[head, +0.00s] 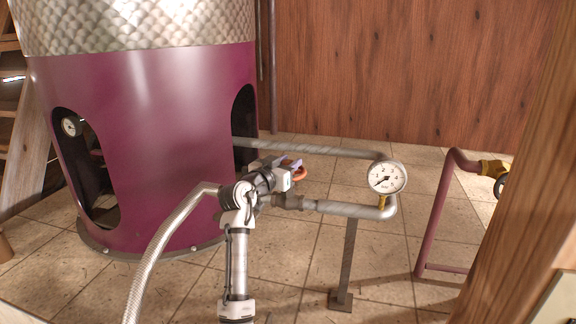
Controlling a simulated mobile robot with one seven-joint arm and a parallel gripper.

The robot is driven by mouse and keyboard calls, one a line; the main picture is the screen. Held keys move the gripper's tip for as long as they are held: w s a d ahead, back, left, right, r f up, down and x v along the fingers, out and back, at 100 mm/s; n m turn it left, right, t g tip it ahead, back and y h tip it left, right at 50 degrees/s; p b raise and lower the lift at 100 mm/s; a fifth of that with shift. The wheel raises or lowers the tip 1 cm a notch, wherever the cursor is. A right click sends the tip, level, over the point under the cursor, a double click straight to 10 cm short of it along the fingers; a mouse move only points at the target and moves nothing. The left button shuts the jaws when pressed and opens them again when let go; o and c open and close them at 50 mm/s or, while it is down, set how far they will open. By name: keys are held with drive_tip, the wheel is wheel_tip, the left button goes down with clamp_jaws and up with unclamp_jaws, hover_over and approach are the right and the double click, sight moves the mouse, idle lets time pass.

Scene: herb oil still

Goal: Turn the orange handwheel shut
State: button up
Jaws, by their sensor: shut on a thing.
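The fingers are small in this view, so the exact place of the grip on the rim is hard to see.
The grey pipe (340,209) carries a round pressure gauge (387,177) and stands on a metal post (346,262). A large purple still (165,140) fills the left. A maroon pipe (436,210) and a wooden post (525,170) are at the right.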

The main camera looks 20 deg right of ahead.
drive_tip(key=o, duration=0.9)
drive_tip(key=shift+o, duration=0.2)
drive_tip(key=shift+a, duration=0.1)
drive_tip(key=b+v, duration=0.4)
drive_tip(key=v, duration=0.9)
drive_tip(key=shift+s+a, duration=0.2)
drive_tip(key=shift+s, duration=0.1)
